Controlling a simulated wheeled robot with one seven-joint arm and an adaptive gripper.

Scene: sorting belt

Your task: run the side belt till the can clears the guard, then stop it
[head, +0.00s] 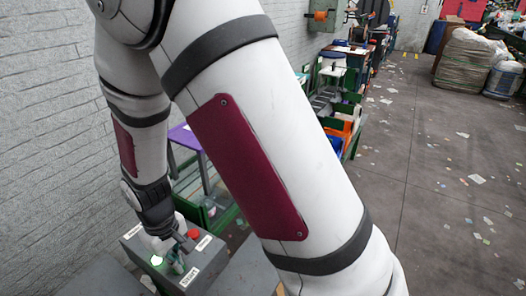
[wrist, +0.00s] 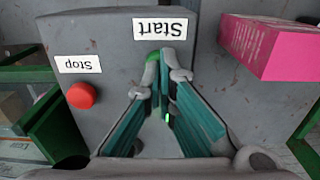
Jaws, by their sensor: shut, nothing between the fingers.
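A grey control box (wrist: 110,30) carries a Start label (wrist: 160,28) and a Stop label (wrist: 79,64), both upside down in the wrist view. The red stop button (wrist: 81,95) sits below the Stop label. A green start button (wrist: 153,56) shows partly behind my fingertips. My gripper (wrist: 163,72) is shut and empty, its tips over the green button; I cannot tell whether they press it. I cannot make out the can, guard or belt.
A pink printed block (wrist: 270,48) lies right of the control box in the wrist view. Green framework (wrist: 50,130) stands at the left. In the head view my arm covers the middle; a littered concrete floor (head: 430,200) lies right and a brick wall (head: 40,130) left.

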